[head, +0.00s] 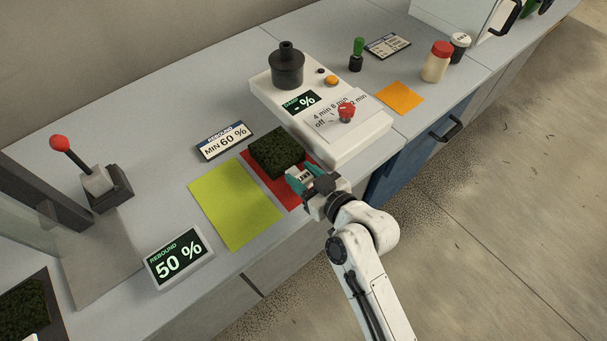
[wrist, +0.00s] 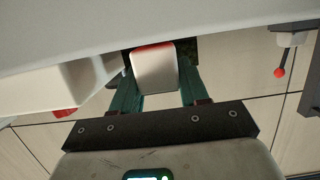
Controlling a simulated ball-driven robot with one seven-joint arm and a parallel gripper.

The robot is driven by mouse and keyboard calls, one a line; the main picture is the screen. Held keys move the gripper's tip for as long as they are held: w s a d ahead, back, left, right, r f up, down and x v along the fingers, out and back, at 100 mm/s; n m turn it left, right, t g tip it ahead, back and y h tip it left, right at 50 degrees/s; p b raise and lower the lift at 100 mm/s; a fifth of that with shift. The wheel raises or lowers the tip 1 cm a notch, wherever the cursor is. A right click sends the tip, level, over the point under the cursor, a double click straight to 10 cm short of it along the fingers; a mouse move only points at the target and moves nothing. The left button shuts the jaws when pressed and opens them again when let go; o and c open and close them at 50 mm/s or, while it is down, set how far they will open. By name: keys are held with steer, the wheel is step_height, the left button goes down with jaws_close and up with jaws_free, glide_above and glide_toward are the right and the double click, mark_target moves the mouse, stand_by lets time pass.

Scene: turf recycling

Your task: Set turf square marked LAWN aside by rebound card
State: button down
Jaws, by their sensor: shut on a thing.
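The turf square (head: 277,151), dark green, is at the red mat (head: 258,178), at the mat's back end by the white machine. I cannot tell whether it touches the mat. A white tag with partly hidden dark lettering (head: 299,173) sticks out of its front side. My gripper (head: 305,179) is shut on this tag with its teal fingers. In the wrist view the tag (wrist: 154,68) fills the gap between the fingers of my gripper (wrist: 158,82), with a little dark turf behind it. The rebound card (head: 223,142), reading MIN 60 %, stands left of the turf.
A yellow-green mat (head: 235,205) lies left of the red mat. A display reading REBOUND 50 % (head: 179,258) stands at the front left. The white machine (head: 346,146) is close on the right. A red-knobbed lever (head: 95,180) and another turf piece (head: 22,308) are at left.

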steer(key=shift+f, duration=0.25)
steer(key=shift+c, duration=0.8)
jaws_free()
steer(key=shift+s+d, duration=0.1)
steer(key=shift+s, duration=0.05)
steer(key=b+v, duration=0.1)
steer(key=v, duration=0.9)
steer(key=shift+s+d+b, duration=0.2)
steer(key=shift+b, duration=0.2)
steer(key=s+d+f+m+g+h, duration=0.3)
steer(key=s+d+f+g+h, duration=0.1)
steer(key=s+d, duration=0.5)
steer(key=s+d+f+m+g+h, duration=0.4)
steer(key=s+d+f+g, duration=0.2)
steer(key=s+d, duration=0.3)
steer(key=s+g, duration=0.1)
steer(key=s, duration=0.2)
